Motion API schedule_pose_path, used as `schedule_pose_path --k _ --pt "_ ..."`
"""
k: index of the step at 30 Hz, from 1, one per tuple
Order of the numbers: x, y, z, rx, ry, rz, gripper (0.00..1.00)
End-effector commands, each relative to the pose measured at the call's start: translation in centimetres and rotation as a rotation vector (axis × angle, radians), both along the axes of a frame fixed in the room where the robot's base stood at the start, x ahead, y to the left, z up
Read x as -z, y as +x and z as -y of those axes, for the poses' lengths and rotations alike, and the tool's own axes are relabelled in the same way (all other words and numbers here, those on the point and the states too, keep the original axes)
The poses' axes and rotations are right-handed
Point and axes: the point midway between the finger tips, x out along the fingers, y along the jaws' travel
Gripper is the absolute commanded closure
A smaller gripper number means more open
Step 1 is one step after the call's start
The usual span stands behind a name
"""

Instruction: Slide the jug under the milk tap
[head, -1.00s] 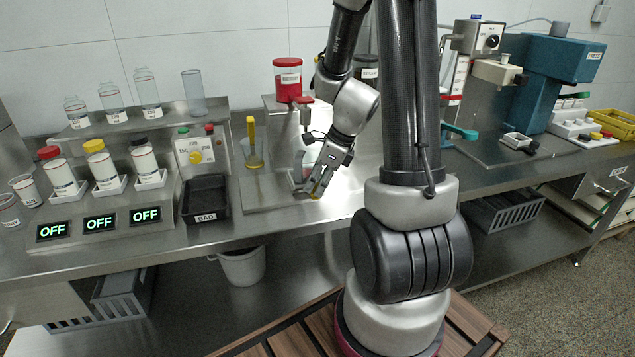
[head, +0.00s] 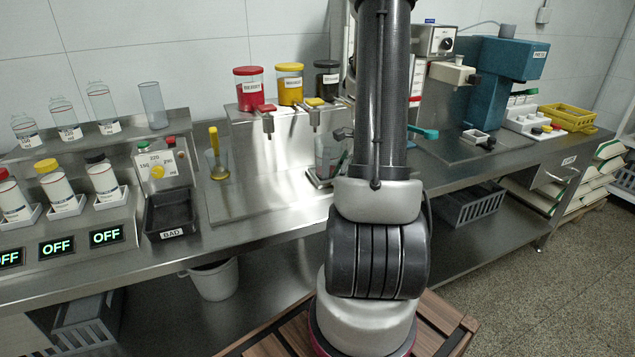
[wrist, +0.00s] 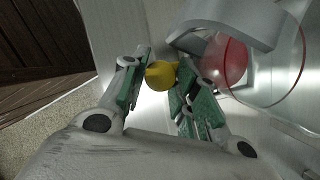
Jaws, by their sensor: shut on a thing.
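The clear jug (head: 327,152) stands on a small dark-edged carrier (head: 318,182) on the steel counter, below and slightly right of the tap under the yellow-lidded jar (head: 290,84). My arm column hides its right side. In the wrist view the jug's round red rim (wrist: 304,62) shows at the right, beside a grey curved part. My gripper (wrist: 161,64) is shut on a yellow knob (wrist: 162,76) beside the jug. In the head view my gripper is mostly hidden behind my arm. I cannot read which tap is the milk tap.
A red jar (head: 248,89) and a black-lidded jar (head: 327,80) flank the yellow one on the shelf.

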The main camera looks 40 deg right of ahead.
Motion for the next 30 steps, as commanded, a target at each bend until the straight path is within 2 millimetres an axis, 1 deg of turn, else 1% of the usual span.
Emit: schedule_pose_path --k 1,8,9,15,18,24,27,30 --pt "0.0 -0.4 1.6 0.006 -0.003 0.0 1.0" --pt "0.0 -2.2 7.7 0.005 -0.002 0.0 1.0" --pt "0.0 -2.5 8.9 0.005 -0.003 0.0 1.0" --pt "0.0 -4.0 13.9 0.005 -0.002 0.0 1.0" --pt "0.1 -4.7 16.2 0.003 -0.001 0.0 1.0" --pt "0.0 -5.6 19.6 0.002 -0.002 0.0 1.0" --pt "0.0 -6.0 20.7 0.001 -0.001 0.0 1.0" --pt "0.0 -6.2 21.5 0.001 0.0 -0.001 1.0"
